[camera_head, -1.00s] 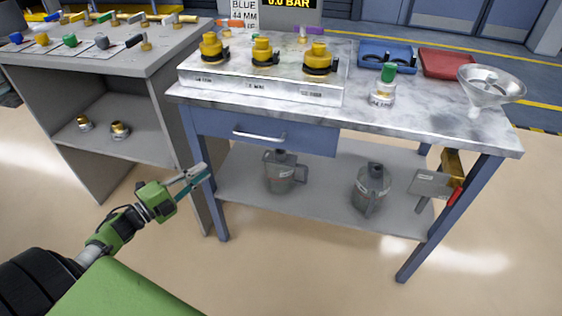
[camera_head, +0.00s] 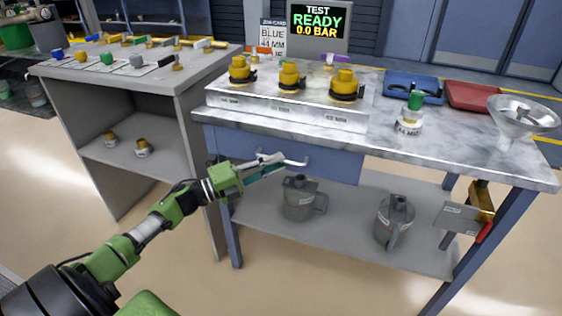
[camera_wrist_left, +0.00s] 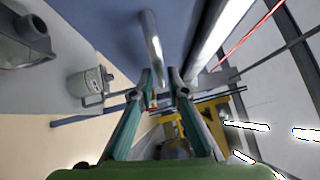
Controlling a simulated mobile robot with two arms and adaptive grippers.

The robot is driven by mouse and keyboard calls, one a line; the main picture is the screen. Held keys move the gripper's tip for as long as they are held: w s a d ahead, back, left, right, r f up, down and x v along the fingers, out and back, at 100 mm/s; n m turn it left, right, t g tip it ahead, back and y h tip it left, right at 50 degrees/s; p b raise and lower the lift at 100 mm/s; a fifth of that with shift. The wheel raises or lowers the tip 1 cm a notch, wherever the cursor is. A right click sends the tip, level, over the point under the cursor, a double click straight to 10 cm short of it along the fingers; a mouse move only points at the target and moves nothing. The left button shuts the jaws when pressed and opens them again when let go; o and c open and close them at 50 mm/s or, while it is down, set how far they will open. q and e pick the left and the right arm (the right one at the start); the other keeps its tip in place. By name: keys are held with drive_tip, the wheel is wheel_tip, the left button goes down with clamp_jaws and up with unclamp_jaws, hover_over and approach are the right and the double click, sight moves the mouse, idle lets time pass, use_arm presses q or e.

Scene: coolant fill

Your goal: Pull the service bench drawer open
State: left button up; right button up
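The blue drawer (camera_head: 335,168) sits under the marble-look top of the service bench (camera_head: 455,148), and its front looks flush with the frame. Its pale bar handle (camera_head: 296,163) shows just past my left gripper (camera_head: 272,164). In the left wrist view, the handle (camera_wrist_left: 152,40) runs from the top down to the tips of my left gripper (camera_wrist_left: 162,78). The two fingers are apart with a gap between them. The handle's lower end is close to the left fingertip; I cannot tell whether they touch. My right gripper is in neither view.
Two grey jugs (camera_head: 299,199) (camera_head: 395,220) stand on the lower shelf. A block with yellow caps (camera_head: 288,108), a green-capped bottle (camera_head: 410,117) and a funnel (camera_head: 522,118) are on the bench. A grey cabinet (camera_head: 190,110) stands close at left.

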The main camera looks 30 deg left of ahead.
use_arm(q)
drive_tip(key=shift+x, duration=1.15)
clamp_jaws()
drive_tip(key=shift+s+f, duration=0.1)
drive_tip(key=shift+s, duration=0.05)
